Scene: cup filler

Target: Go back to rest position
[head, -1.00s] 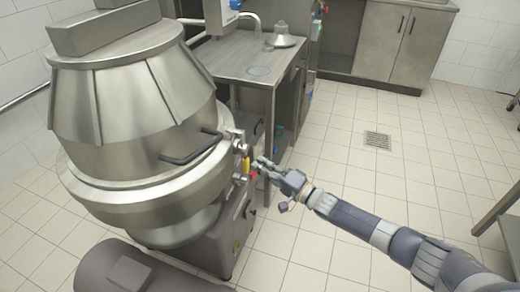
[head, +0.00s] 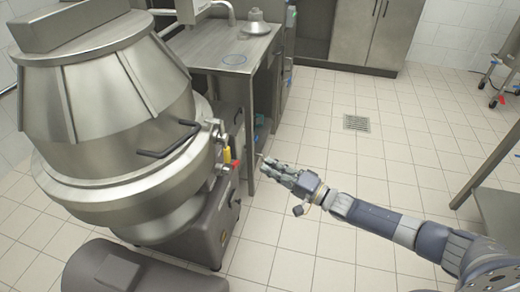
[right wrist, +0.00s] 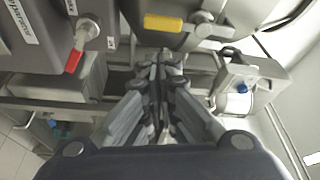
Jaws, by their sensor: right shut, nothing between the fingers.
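My right gripper (head: 264,163) is shut and empty in the head view. It is held out over the tiled floor, just right of the big steel machine (head: 105,110) and apart from it. The machine's side has a yellow-handled valve (head: 227,155) and a red-handled valve (head: 235,164), both left of the gripper. In the right wrist view the closed fingers (right wrist: 162,65) point ahead, with the yellow handle (right wrist: 165,22) above them and the red handle (right wrist: 74,61) to the upper left. My left gripper is in no view.
A steel table (head: 205,52) stands behind the machine, with a steel funnel-like piece (head: 257,22) on it. Another steel table (head: 500,200) is at the right edge, near my right arm. Cabinets (head: 365,32) line the back. The floor around the drain (head: 356,123) is clear.

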